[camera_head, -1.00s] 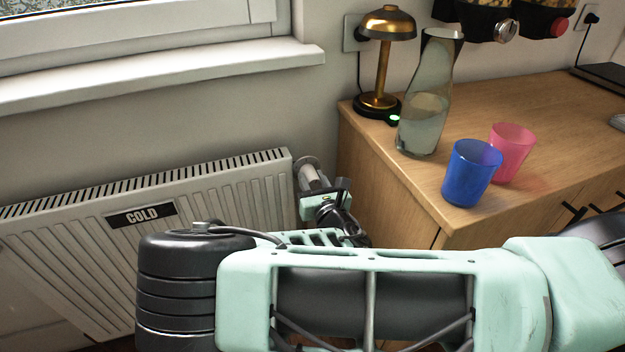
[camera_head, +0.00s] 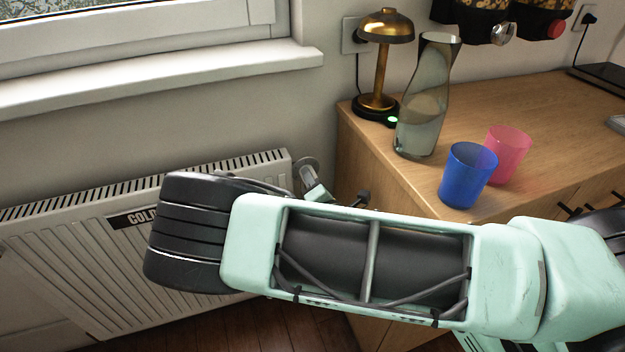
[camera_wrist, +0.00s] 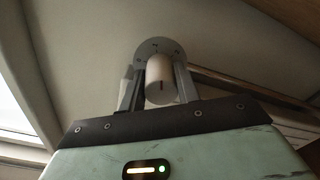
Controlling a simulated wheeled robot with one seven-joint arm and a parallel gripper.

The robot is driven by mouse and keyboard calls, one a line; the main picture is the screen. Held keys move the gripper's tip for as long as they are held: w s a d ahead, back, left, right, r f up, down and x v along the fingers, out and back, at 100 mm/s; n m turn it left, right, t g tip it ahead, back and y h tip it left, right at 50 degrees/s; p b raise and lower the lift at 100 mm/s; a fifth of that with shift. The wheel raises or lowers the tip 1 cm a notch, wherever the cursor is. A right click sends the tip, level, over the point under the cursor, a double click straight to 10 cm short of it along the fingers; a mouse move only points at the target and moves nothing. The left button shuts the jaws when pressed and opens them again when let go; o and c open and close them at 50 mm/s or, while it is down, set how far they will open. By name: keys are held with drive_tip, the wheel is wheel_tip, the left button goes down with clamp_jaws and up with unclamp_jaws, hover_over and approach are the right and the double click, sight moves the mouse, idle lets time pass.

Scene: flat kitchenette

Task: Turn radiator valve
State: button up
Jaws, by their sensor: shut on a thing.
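The radiator valve (camera_wrist: 160,80) shows in the wrist view as a pale round knob with a dark mark, in front of a grey disc with markings. My gripper (camera_wrist: 159,88) has one finger on each side of the knob and is shut on it. In the head view the valve's metal end (camera_head: 307,172) shows at the radiator's right end. My arm hides most of the gripper and the knob there.
A wooden cabinet (camera_head: 375,180) stands close on the valve's right. On it are a brass lamp (camera_head: 378,60), a glass carafe (camera_head: 425,100), a blue cup (camera_head: 467,178) and a pink cup (camera_head: 508,150). The window sill (camera_head: 200,70) juts out above the radiator.

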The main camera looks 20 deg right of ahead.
drive_tip(key=m, duration=0.4)
drive_tip(key=shift+d+m, duration=0.1)
drive_tip(key=shift+m, duration=0.2)
drive_tip(key=m, duration=0.4)
drive_tip(key=shift+f+m, duration=0.15)
drive_tip(key=shift+m, duration=0.15)
drive_tip(key=m, duration=0.8)
drive_tip(key=shift+f, duration=0.15)
drive_tip(key=m+b, duration=0.1)
drive_tip(key=m, duration=0.2)
drive_tip(key=shift+m, duration=0.3)
drive_tip(key=m+b, duration=0.1)
drive_tip(key=m, duration=0.3)
drive_tip(key=shift+f+m, duration=0.1)
drive_tip(key=shift+m, duration=0.2)
drive_tip(key=m+b, duration=0.2)
drive_tip(key=m, duration=0.2)
drive_tip(key=shift+a+m+b, duration=0.25)
drive_tip(key=shift+m+b, duration=0.5)
drive_tip(key=shift+m, duration=1.05)
